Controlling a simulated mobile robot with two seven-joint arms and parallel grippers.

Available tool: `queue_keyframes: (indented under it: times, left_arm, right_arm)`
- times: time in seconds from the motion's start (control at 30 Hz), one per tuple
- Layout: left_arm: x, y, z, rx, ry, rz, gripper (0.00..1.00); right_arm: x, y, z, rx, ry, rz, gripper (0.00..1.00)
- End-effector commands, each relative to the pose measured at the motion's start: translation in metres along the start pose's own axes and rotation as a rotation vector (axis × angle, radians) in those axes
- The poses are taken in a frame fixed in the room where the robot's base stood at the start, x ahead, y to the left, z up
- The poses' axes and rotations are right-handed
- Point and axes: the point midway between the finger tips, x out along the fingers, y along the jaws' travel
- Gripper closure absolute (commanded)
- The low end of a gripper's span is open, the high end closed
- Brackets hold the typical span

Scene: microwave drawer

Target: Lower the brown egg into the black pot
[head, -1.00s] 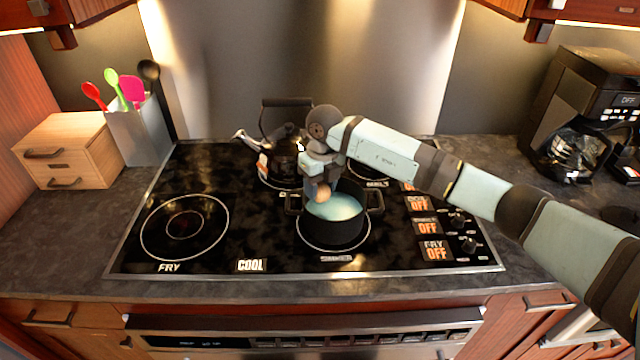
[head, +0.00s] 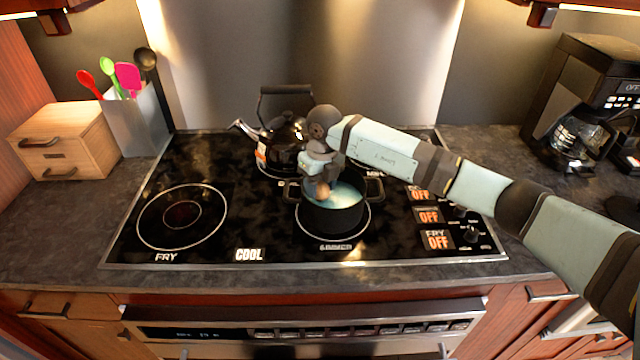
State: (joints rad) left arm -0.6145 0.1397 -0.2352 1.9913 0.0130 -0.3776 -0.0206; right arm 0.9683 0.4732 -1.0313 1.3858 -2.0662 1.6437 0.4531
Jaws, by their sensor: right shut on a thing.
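The black pot (head: 336,219) stands on the front right burner of the black cooktop, with pale blue liquid (head: 346,193) inside. My right gripper (head: 321,183) points down over the left part of the pot opening. It is shut on the brown egg (head: 322,190), whose lower end shows beneath the fingers. The egg is over or at the liquid; I cannot tell whether it touches. The fingers hide the upper part of the egg. My left gripper is not in view.
A black kettle (head: 287,130) stands on a back burner, close behind my gripper. The front left burner (head: 182,216) is empty. A utensil holder (head: 136,122) and wooden box (head: 62,142) stand left, a coffee maker (head: 582,100) right.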

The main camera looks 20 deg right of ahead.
Motion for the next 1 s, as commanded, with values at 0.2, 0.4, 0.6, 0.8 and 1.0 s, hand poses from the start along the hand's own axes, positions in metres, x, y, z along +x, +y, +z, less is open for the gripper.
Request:
queue_keyframes:
  times: [0.2,0.4,0.6,0.8,1.0]
  left_arm:
    - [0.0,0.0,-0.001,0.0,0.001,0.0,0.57]
    - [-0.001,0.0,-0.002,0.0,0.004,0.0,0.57]
    - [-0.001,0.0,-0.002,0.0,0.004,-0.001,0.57]
    - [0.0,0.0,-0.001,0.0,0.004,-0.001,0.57]
    - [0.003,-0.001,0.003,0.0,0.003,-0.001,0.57]
  right_arm:
    - [0.0,0.001,0.0,-0.001,-0.001,0.001,0.64]
    - [-0.001,0.001,0.0,-0.002,-0.002,0.002,0.26]
    - [-0.001,0.001,0.0,-0.001,-0.002,0.001,0.26]
    - [-0.006,0.001,0.001,-0.001,-0.003,0.001,0.26]
    - [-0.04,0.001,0.001,-0.001,-0.006,0.001,0.26]
